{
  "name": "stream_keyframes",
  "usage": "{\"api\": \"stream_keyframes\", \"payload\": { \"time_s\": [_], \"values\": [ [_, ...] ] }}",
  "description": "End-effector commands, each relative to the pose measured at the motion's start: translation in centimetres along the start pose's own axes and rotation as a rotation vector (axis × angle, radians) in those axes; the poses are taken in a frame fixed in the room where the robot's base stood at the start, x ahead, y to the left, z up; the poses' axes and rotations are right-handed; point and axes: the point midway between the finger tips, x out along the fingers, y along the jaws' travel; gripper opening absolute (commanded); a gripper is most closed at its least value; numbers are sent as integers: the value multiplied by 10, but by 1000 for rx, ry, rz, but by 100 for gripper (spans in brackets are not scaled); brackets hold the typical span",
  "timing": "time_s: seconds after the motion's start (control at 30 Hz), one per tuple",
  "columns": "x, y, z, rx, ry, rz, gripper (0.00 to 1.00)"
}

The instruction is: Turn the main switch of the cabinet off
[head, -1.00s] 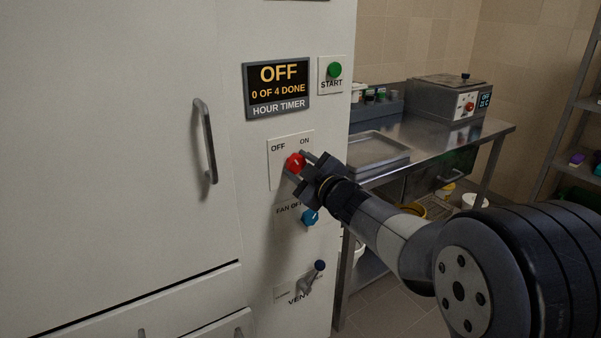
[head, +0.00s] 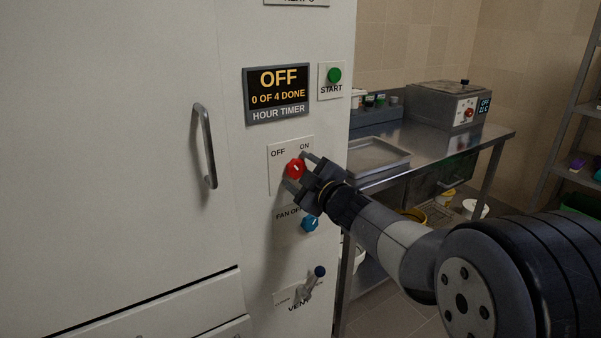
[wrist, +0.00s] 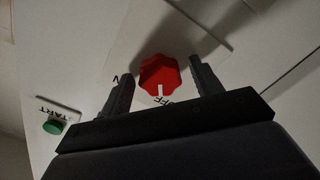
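The cabinet's main switch is a red knob (head: 295,169) on a white plate lettered OFF at left and ON at right. My gripper (head: 297,170) is at the knob, one finger above right and one below left. In the wrist view the red knob (wrist: 160,75) sits between the two fingers (wrist: 162,85), with a gap on each side, so the gripper is open. The knob's white mark points toward the partly hidden OFF lettering in the wrist view; its exact setting is hard to tell. The display (head: 277,94) above reads OFF, 0 OF 4 DONE.
A green START button (head: 334,76) is above right of the switch. A blue fan knob (head: 309,223) and a vent lever (head: 313,282) are below. A door handle (head: 206,146) is at left. A steel table (head: 435,152) with a tray (head: 378,154) stands behind.

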Motion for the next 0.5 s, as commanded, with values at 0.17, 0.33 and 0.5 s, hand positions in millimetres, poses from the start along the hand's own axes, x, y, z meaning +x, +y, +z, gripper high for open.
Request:
{"api": "stream_keyframes", "payload": {
  "time_s": [0.17,0.33,0.5],
  "values": [
    [0,0,0,1,1,1,63],
    [-5,1,0,1,0,2,63],
    [-30,2,-1,0,-1,3,63]
  ]
}}
